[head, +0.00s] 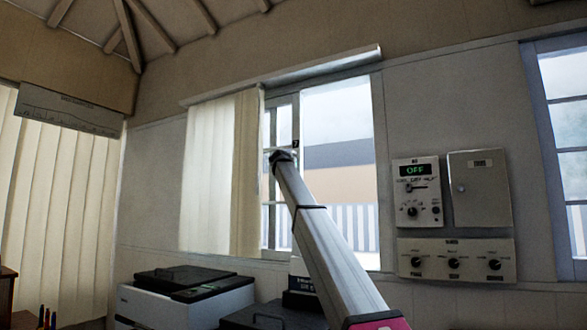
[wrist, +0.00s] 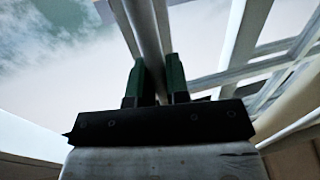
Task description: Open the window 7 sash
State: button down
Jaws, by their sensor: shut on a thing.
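The window 7 sash (head: 268,128) is a pale barred frame at the left of the window opening, partly behind vertical blinds. A small "7" mark shows at its right edge. In the head view my gripper (head: 283,155) is at that right edge, just below the mark. In the wrist view my gripper (wrist: 157,72) has its two green fingers on either side of a pale upright bar (wrist: 150,35) and is shut on it. The bar seems to be part of the sash; the exact contact is hidden in the head view. The right part of the opening shows the outside without bars.
Vertical blinds (head: 220,175) hang at the left of the window. A printer (head: 185,295) stands below them. A control panel (head: 418,190) and a grey box (head: 480,187) are on the wall to the right, above a panel of knobs (head: 456,260).

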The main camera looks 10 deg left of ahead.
jog(key=c, duration=1.1)
grip_release()
jog(key=shift+s, duration=0.1)
jog(key=s, duration=0.3)
jog(key=s+a, duration=0.1)
jog(key=s, duration=0.3)
jog(key=s+a, duration=0.1)
jog(key=s, duration=0.2)
jog(key=shift+s, duration=0.25)
